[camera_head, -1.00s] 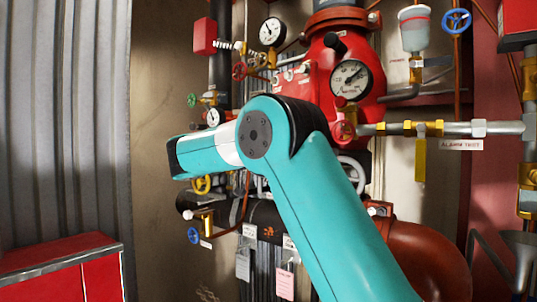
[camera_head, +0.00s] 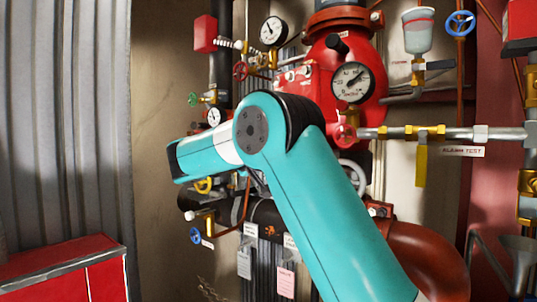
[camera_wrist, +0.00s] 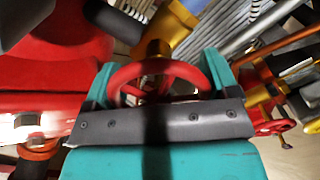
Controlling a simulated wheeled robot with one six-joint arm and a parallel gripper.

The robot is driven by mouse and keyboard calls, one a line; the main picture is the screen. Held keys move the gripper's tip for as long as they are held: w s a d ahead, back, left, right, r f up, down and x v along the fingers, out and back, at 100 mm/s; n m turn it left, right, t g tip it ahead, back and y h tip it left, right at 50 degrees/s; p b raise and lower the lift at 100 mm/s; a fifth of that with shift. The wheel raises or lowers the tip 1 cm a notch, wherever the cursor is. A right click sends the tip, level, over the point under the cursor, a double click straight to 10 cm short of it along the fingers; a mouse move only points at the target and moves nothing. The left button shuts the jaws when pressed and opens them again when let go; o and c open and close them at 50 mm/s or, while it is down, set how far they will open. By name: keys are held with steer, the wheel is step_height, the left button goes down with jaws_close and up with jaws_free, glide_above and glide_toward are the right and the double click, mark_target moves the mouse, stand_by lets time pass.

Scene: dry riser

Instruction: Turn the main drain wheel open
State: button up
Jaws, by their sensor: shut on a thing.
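A red handwheel (camera_wrist: 190,72) sits between the teal fingers of my gripper (camera_wrist: 158,78) in the wrist view. The fingers are at its left and right sides, shut on its rim. A brass stem runs from behind the wheel toward the top of that view. In the head view my teal arm covers the gripper and the held wheel. No label naming the held wheel can be read.
A red valve body with a pressure gauge (camera_head: 350,82) stands behind my arm. A red cabinet (camera_head: 60,270) stands at lower left.

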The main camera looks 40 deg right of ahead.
steer(key=n, duration=2.4)
steer(key=shift+s+f, duration=0.1)
steer(key=shift+f, duration=0.2)
steer(key=shift+n, duration=0.3)
steer(key=o, duration=0.8)
steer(key=shift+d, duration=0.1)
